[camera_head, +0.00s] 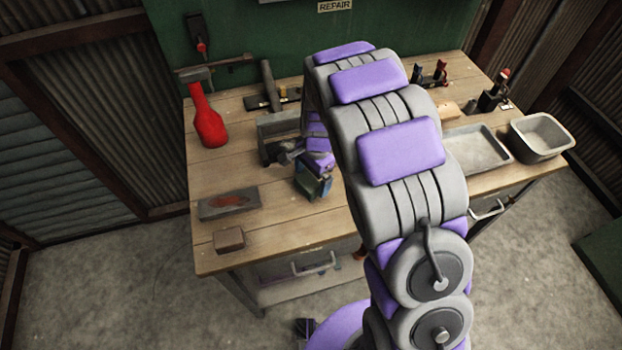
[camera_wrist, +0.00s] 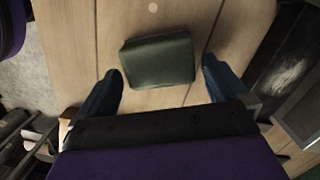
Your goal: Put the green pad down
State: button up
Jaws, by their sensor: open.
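The green pad (camera_wrist: 160,60) is a dark green block with rounded edges. In the wrist view it lies on the wooden bench top, between and slightly beyond my fingertips. My gripper (camera_wrist: 161,70) is open, with a blue finger on each side of the pad and a visible gap on both sides. In the head view my gripper (camera_head: 313,180) is low over the front middle of the workbench (camera_head: 270,225). There the pad is hard to tell apart from the fingers.
A grey block with a reddish top (camera_head: 228,202) and a small brown block (camera_head: 229,239) lie left of my gripper. A red bottle (camera_head: 207,122) stands farther back. A metal tray (camera_head: 478,147) and a grey basin (camera_head: 541,137) are at the right. Bare wood lies in front.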

jog(key=s+d+r+n+p, duration=0.1)
jog(key=s+d+r, duration=0.1)
jog(key=r, duration=0.6)
jog(key=s+d+r+n+p, duration=0.1)
jog(key=s+d+r, duration=0.2)
jog(key=r, duration=0.4)
jog(key=s+d+r+n, duration=0.2)
jog(key=s, duration=0.7)
jog(key=s+d+r+n, duration=0.2)
jog(key=s+d+n, duration=0.1)
jog(key=s, duration=0.6)
jog(key=s+d+r+n+h, duration=0.1)
jog(key=s+d+r+n, duration=0.2)
jog(key=s, duration=0.7)
jog(key=shift+g, duration=0.4)
jog(key=shift+w+d, duration=0.1)
